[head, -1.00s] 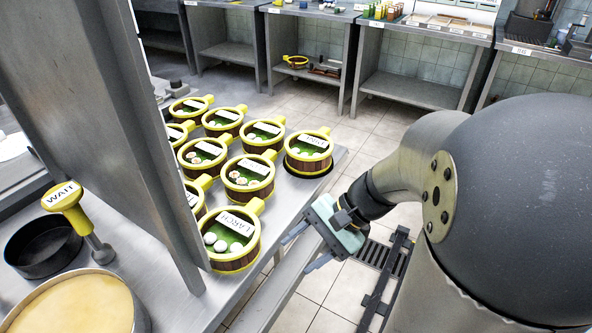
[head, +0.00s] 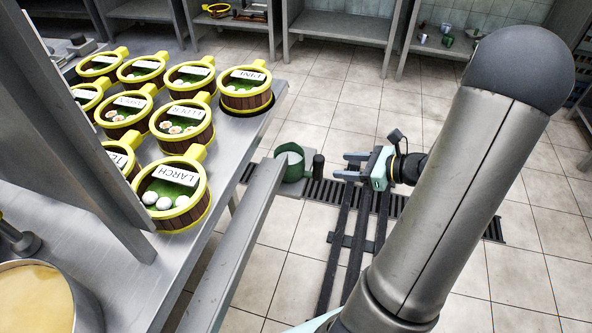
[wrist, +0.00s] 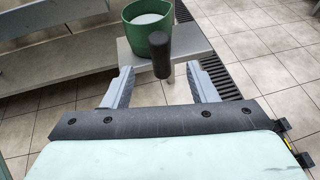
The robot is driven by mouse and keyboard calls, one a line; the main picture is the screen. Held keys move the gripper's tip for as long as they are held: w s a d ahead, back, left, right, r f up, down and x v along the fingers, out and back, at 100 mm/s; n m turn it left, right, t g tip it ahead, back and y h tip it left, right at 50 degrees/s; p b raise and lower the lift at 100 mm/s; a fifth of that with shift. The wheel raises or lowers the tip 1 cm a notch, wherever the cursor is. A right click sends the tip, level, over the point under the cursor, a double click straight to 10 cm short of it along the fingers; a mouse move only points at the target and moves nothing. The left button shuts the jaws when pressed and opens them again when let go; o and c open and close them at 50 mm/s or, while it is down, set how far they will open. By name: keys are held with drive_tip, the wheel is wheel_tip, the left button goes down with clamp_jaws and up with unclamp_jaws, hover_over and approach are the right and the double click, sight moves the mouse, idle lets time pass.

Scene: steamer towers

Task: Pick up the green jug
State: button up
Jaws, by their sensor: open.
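The green jug (head: 291,164) stands upright on a low grey ledge beyond the steel rail, with something white inside it. A dark upright cylinder, which looks like its handle (head: 318,166), is on its right side. In the wrist view the green jug (wrist: 147,30) is at the top middle, with the dark handle (wrist: 160,54) facing me. My gripper (head: 350,166) is open and empty, its fingers pointing left toward the handle with a gap between. In the wrist view my gripper (wrist: 163,85) has its two fingers spread either side of the handle's line, short of it.
A steel counter (head: 237,137) at left carries several yellow-rimmed wooden steamers, the nearest labelled LARCH (head: 172,192). A steel bar (head: 225,265) runs along its front. Dark floor rails (head: 340,245) lie below my arm. Open shelves (head: 340,35) stand at the back. The tiled floor is mostly clear.

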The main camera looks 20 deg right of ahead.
sight(317, 162)
drive_tip(key=b+x, duration=0.2)
drive_tip(key=x, duration=0.7)
drive_tip(key=shift+w+a, duration=0.1)
drive_tip(key=shift+c, duration=0.2)
drive_tip(key=shift+r, duration=0.1)
clamp_jaws()
wheel_tip(317, 162, up, 28)
drive_tip(key=p, duration=0.8)
